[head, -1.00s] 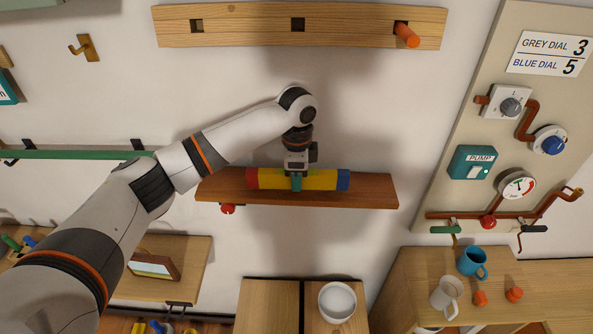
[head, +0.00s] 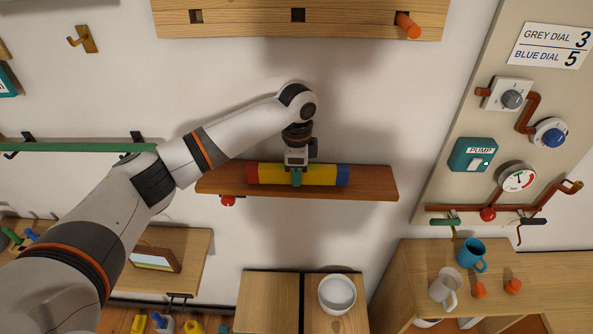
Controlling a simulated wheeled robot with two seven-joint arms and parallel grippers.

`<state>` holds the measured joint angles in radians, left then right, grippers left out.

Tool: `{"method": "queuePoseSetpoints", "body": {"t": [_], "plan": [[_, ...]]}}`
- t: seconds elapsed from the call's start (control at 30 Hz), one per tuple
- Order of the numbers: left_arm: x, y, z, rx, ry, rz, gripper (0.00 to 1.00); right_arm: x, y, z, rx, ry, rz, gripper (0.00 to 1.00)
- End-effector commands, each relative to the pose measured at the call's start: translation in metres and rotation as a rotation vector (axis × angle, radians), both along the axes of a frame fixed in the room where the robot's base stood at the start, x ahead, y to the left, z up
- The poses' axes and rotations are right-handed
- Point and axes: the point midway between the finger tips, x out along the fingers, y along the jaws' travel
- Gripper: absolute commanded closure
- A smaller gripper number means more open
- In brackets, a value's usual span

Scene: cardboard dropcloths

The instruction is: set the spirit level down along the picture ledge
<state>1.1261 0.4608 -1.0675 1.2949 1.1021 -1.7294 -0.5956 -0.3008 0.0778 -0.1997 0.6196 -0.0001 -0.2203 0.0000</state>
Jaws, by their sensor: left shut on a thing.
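The spirit level (head: 322,175) is a yellow bar with a red left end and a blue right end. It lies lengthwise along the brown wooden picture ledge (head: 373,187), over its middle. From this high view I cannot tell whether it rests on the ledge or is held just above it. My left gripper (head: 296,178) points down and is shut on the middle of the level, hiding a small part of it. My right gripper is not in view.
A wooden rail (head: 350,18) with square holes and an orange peg is above. A red knob (head: 228,201) shows under the ledge. A white bowl (head: 337,294) stands below. A pipe panel (head: 455,110) and mugs (head: 443,290) are right. The ledge is bare beside both level ends.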

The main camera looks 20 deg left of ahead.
Motion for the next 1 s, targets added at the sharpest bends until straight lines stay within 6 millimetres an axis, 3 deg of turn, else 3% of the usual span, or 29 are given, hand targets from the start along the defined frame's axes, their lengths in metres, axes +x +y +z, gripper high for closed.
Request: {"method": "queuePoseSetpoints", "body": {"t": [0.3, 0.33, 0.47, 0.77, 1.0], "plan": [[0.0, 0.0, -0.005, -0.001, 0.0, 0.0, 0.95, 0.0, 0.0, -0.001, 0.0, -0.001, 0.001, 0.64], [0.0, 0.0, -0.004, -0.001, -0.001, 0.0, 0.73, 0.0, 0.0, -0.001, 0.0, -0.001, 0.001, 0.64], [0.0, 0.0, -0.004, -0.001, -0.001, 0.0, 0.53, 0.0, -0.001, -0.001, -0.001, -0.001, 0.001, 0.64], [0.0, 0.0, -0.003, 0.0, 0.0, 0.0, 0.53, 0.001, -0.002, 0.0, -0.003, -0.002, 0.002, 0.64], [0.0, 0.0, 0.021, 0.0, -0.002, 0.0, 0.53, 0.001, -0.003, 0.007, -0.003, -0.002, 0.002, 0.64]]}}
